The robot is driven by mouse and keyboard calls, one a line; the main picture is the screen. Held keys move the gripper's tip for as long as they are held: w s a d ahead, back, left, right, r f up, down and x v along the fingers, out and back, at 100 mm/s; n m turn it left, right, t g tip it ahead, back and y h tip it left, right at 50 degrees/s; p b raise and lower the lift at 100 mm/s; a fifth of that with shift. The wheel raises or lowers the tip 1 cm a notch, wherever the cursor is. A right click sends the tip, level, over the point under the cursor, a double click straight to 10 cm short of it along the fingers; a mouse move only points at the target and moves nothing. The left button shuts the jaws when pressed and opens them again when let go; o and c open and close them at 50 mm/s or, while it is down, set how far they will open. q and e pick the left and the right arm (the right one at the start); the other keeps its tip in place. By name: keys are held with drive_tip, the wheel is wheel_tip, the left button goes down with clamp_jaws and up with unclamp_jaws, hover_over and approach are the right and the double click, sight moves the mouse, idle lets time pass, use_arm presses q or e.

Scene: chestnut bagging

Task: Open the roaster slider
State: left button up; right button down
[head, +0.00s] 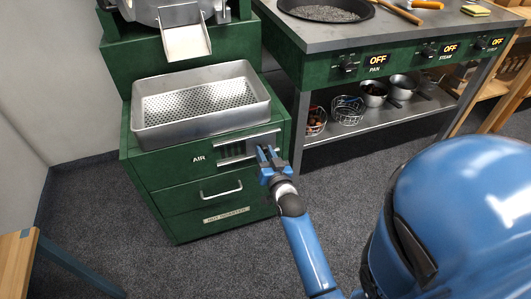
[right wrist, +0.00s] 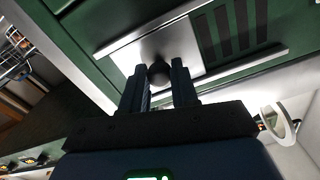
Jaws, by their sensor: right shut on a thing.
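The green roaster cabinet (head: 160,170) stands at the left in the head view, with an AIR slider panel on its front. The slider's pale metal plate (right wrist: 160,45) runs between two rails in the right wrist view, next to several dark slots (right wrist: 232,30). A round black knob (right wrist: 158,72) sits on the plate. My right gripper (head: 267,156) is at the right end of the AIR panel, its two fingers shut on the knob. The fingers hide part of the plate in the head view. My left gripper is in neither view.
A perforated metal tray (head: 200,105) sits on top of the cabinet, under a chute (head: 186,43). A drawer handle (head: 221,193) sticks out below the slider. A green stove table (head: 395,62) stands to the right, with baskets and pots on its lower shelf.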

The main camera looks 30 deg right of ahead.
drive_tip(key=shift+a, duration=0.2)
drive_tip(key=c, duration=0.9)
unclamp_jaws()
drive_tip(key=shift+o, duration=0.2)
drive_tip(key=v, duration=1)
drive_tip(key=shift+s+b, duration=0.35)
drive_tip(key=shift+b, duration=0.1)
drive_tip(key=shift+a, duration=0.1)
